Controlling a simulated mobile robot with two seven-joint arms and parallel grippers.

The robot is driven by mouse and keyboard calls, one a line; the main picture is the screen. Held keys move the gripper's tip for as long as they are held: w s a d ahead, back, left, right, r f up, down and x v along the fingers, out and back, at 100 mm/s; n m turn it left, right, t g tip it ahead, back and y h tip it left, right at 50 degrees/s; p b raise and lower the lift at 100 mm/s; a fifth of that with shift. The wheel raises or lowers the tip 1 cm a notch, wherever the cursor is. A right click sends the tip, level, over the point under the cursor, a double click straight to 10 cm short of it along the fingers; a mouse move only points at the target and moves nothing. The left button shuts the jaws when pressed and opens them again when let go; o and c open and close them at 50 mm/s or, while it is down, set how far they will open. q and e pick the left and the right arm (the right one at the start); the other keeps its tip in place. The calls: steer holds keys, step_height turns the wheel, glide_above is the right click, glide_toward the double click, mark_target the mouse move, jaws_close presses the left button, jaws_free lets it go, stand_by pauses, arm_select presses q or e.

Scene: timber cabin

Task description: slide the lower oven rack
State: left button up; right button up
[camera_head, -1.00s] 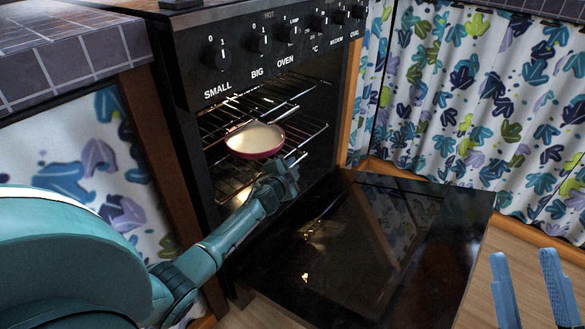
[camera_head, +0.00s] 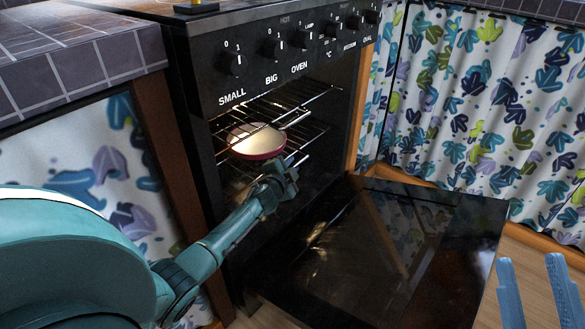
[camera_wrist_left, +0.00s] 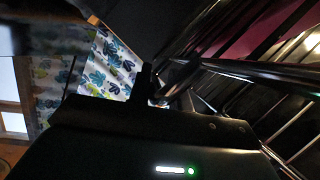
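The oven (camera_head: 205,150) is open, with its door folded down. The lower oven rack (camera_head: 308,141) is a wire grid inside it, carrying a shallow red pan (camera_head: 258,143) with a pale inside. My left gripper (camera_head: 284,178) is at the front of the lower rack, just below and right of the pan. In the left wrist view, a dark finger stands close to a rack bar (camera_wrist_left: 262,71); whether the fingers grip it is hidden. My right gripper (camera_head: 536,285) is open and empty at the lower right, its two blue fingers apart.
An upper wire rack (camera_head: 318,98) is above the pan. Knobs line the front panel (camera_head: 300,45). A tiled counter (camera_head: 80,50) is at the left, and leaf-patterned curtains (camera_head: 480,110) hang at the right.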

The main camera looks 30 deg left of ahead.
arm_select(q)
steer(key=o, duration=0.3)
